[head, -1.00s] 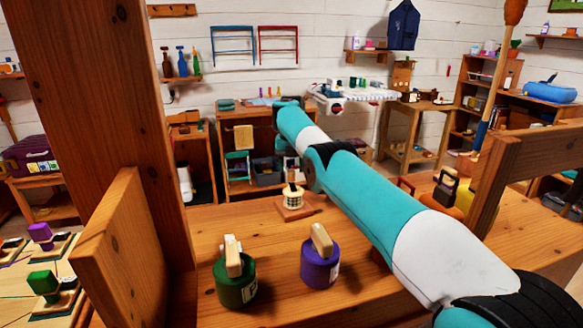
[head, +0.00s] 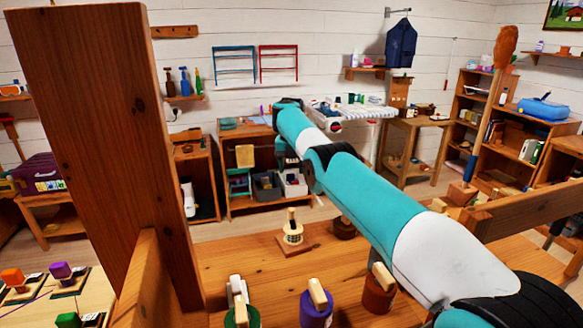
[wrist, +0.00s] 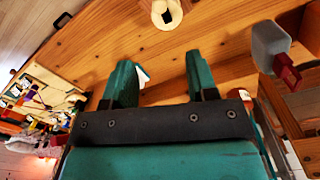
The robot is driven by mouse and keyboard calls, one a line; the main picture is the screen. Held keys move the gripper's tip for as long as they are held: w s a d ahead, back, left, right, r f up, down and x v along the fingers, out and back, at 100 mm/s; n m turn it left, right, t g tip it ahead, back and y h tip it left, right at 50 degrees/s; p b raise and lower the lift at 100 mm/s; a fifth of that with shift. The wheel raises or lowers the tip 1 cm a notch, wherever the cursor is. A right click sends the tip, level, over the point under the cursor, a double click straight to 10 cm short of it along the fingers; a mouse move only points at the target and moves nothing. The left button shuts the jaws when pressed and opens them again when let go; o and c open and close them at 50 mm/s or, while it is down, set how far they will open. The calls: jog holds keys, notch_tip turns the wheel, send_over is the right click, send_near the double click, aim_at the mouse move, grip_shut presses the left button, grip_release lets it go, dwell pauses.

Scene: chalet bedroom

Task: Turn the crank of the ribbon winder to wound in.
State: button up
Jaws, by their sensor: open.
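A small device with a cream drum, a dark upright and a square wooden base (head: 293,240) stands on the wooden bench top in the head view. It looks like the ribbon winder, but its crank and ribbon cannot be made out clearly. My gripper (wrist: 162,78) shows in the wrist view with two teal fingers apart and nothing between them. A cream round piece with a dark slot (wrist: 166,12) lies beyond the fingers at the top of that view, apart from them; I cannot tell what it belongs to. In the head view my arm reaches forward, its tip partly hidden.
Green (head: 242,318), purple (head: 316,310) and brown (head: 379,292) cylinders with wooden handles stand at the bench's near side. A thick wooden post (head: 90,130) rises at the left. A grey and red object (wrist: 271,48) is right of my fingers in the wrist view.

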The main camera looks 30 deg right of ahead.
jog(key=shift+f, duration=0.1)
jog(key=shift+a+f+n+b, duration=0.1)
jog(key=shift+f+n+b, duration=0.05)
jog(key=shift+n+b, duration=0.2)
jog(key=c, duration=0.7)
jog(key=shift+w+a+f+n+b, duration=0.25)
jog(key=shift+n+b, duration=0.3)
jog(key=shift+n, duration=0.2)
grip_shut()
jog(key=a+f+n+t+h+b, duration=0.35)
jog(key=n+b, duration=0.65)
jog(key=n, duration=1)
jog(key=n+t+h+b, duration=0.15)
jog(key=n+b, duration=0.65)
jog(key=n, duration=1.4)
send_near(293, 225)
jog(key=w+a+f, duration=0.2)
jog(key=w+f, duration=0.2)
jog(key=w, duration=0.1)
jog(key=shift+t, duration=0.3)
jog(key=shift+w+d+f, duration=0.1)
jog(key=shift+w+d, duration=0.15)
jog(key=shift+d, duration=0.8)
jog(key=shift+w+d, duration=0.25)
jog(key=shift+d, duration=0.85)
